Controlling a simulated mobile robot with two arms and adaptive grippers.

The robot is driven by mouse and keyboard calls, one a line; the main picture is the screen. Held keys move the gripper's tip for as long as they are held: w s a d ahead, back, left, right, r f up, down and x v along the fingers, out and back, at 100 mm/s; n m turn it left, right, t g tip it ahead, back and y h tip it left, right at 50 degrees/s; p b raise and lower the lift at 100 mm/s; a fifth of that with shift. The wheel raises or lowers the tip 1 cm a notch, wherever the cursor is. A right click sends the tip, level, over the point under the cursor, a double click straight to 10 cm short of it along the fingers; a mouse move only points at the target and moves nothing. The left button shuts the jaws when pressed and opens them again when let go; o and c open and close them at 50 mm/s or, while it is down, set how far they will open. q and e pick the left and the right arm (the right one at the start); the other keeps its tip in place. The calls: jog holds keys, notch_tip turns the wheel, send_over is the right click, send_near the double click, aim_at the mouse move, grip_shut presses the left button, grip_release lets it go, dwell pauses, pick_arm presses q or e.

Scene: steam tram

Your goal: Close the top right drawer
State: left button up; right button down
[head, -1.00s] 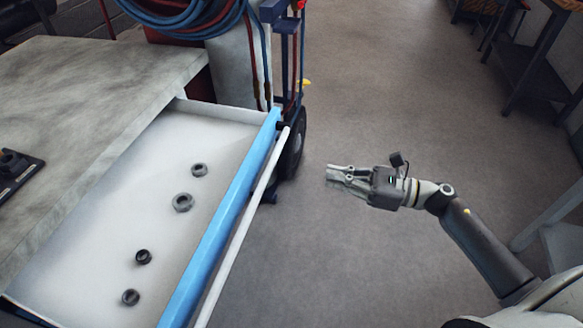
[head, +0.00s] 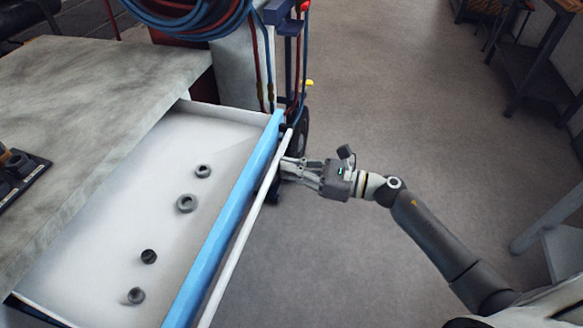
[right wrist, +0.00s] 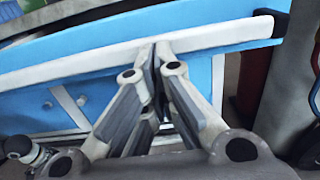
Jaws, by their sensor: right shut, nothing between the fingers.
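The open drawer (head: 110,225) juts out from under the grey worktop in the head view. It has a blue front (head: 228,215) with a long white handle bar (head: 246,222), and several dark ring-like parts lie inside. My right gripper (head: 285,166) is shut and empty, with its fingertips at the far part of the handle bar. In the right wrist view the shut fingertips (right wrist: 160,50) are at the white bar (right wrist: 90,66), before the blue front; I cannot tell whether they touch it. My left gripper is not in view.
The worktop (head: 95,85) carries a dark tray (head: 22,178) at the left edge. A cart with coiled blue and red hoses (head: 205,18) and a wheel stands just behind the drawer. Grey floor right of the drawer is open, with a dark bench (head: 535,75) far right.

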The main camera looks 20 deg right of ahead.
jog(key=shift+w+a, duration=0.3)
jog(key=shift+a, duration=0.15)
jog(key=b, duration=0.3)
send_near(174, 145)
jog(key=b+x, duration=0.4)
jog(key=x, duration=0.1)
jog(key=shift+a+r, duration=0.2)
jog(key=shift+r, duration=0.15)
jog(key=b+x, duration=0.1)
jog(key=x, duration=0.2)
jog(key=shift+w+a, duration=0.1)
jog(key=shift+w+a+b, duration=0.35)
jog(key=shift+w+a, duration=0.05)
jog(key=shift+a, duration=0.15)
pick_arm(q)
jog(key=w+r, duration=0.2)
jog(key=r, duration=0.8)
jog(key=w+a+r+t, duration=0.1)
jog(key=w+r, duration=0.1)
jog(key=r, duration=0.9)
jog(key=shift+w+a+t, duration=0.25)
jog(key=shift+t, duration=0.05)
pick_arm(e)
jog(key=shift+r, duration=0.3)
jog(key=shift+w+a+r, duration=0.1)
jog(key=shift+r, duration=0.1)
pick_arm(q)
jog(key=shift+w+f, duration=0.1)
